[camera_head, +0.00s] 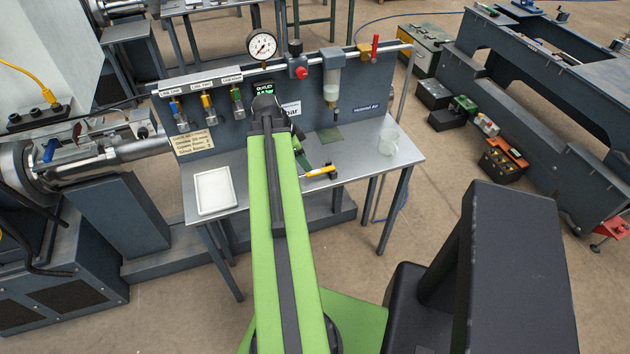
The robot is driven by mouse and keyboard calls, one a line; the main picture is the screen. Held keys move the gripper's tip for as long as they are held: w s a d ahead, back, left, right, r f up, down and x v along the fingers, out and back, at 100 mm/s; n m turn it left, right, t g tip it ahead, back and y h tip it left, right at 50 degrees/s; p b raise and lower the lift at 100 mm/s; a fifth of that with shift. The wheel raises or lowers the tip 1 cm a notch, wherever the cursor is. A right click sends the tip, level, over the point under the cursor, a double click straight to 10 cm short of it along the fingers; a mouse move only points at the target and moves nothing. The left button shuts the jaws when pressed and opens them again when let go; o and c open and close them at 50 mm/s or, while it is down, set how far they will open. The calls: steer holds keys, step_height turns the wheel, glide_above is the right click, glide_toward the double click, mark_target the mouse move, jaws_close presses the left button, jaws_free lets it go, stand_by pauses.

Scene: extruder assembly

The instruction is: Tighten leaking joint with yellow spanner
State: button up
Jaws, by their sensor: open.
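A yellow spanner (320,171) lies on the grey bench (365,160), right of my green arm. My gripper (322,170) is small and dark here, at the spanner's right part; its jaws are open, and I cannot tell whether they touch it. My forearm partly hides the wrist. On the upright panel (348,88) are three labelled lines with a blue-handled fitting (179,115), a yellow-handled fitting (208,107) and a green-handled fitting (237,101). No leak can be made out, so I cannot tell which joint leaks.
A white tray (214,190) lies at the bench's left, and a clear beaker (389,138) stands at its right. A pressure gauge (262,45), a red button (299,68) and a filter bowl (332,80) are along the panel's top.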

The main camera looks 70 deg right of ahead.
mark_target(313, 172)
steer(key=shift+b+x, duration=0.4)
steer(key=shift+x, duration=0.75)
steer(key=b+x, duration=0.4)
steer(key=x, duration=0.1)
steer(key=shift+d+f+b, duration=0.15)
steer(key=shift+d+b, duration=0.1)
steer(key=shift+b, duration=0.15)
steer(key=shift+r, duration=0.2)
jaws_close()
